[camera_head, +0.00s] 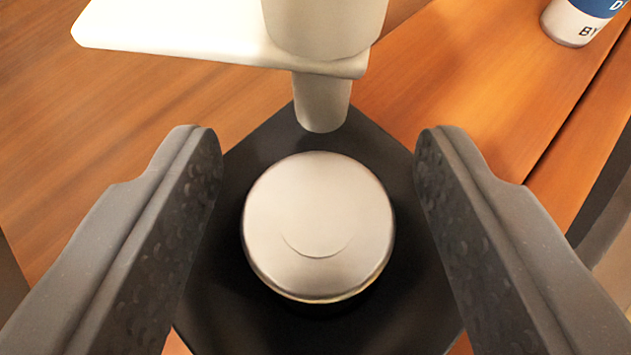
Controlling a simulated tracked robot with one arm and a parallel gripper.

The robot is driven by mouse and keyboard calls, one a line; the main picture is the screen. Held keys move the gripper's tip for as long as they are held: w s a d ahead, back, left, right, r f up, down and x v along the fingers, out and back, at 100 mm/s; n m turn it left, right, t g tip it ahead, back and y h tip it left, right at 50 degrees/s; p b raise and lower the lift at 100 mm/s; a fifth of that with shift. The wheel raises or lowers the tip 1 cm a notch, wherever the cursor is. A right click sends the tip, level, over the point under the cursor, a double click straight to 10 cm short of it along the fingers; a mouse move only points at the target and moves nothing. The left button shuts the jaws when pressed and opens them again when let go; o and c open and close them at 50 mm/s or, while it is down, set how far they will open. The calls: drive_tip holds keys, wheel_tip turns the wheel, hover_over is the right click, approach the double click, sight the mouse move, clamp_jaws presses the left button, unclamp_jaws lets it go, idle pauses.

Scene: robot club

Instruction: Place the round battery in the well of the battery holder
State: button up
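The round battery (318,222) is a silver disc with a thin curved mark on its face. It shows in the middle of the head view, over the black, square-cornered battery holder (385,150). A dark shadow lies along its lower edge. The well is hidden, and I cannot tell whether the battery is seated in it or rests on top. My gripper (318,140) is open, with one dark textured finger on each side of the battery. A visible gap separates each finger from the battery.
A white flat plate (180,30) with a pale cylinder and a narrower peg (322,100) stands just beyond the battery. A white and blue container (572,22) is at the top right. The wooden surface (110,120) is clear at left. A dark seam runs down the right.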

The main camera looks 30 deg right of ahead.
drive_tip(key=p+v, duration=0.1)
drive_tip(key=v, duration=1.1)
drive_tip(key=shift+r, duration=0.1)
drive_tip(key=w+a+r+n+t+y, duration=0.1)
drive_tip(key=a+r+n+t+y, duration=0.2)
drive_tip(key=r, duration=1.2)
drive_tip(key=w+a+r+t+y, duration=0.1)
drive_tip(key=a+r+y, duration=0.25)
drive_tip(key=r, duration=1.25)
drive_tip(key=s+d+r+n, duration=0.1)
drive_tip(key=s+d+r, duration=0.4)
drive_tip(key=s+r, duration=0.3)
drive_tip(key=s+d+r+n, duration=0.1)
drive_tip(key=s+d+r, duration=0.5)
drive_tip(key=r, duration=0.8)
drive_tip(key=s+h, duration=0.1)
drive_tip(key=s, duration=0.2)
drive_tip(key=shift+s+d+t, duration=0.3)
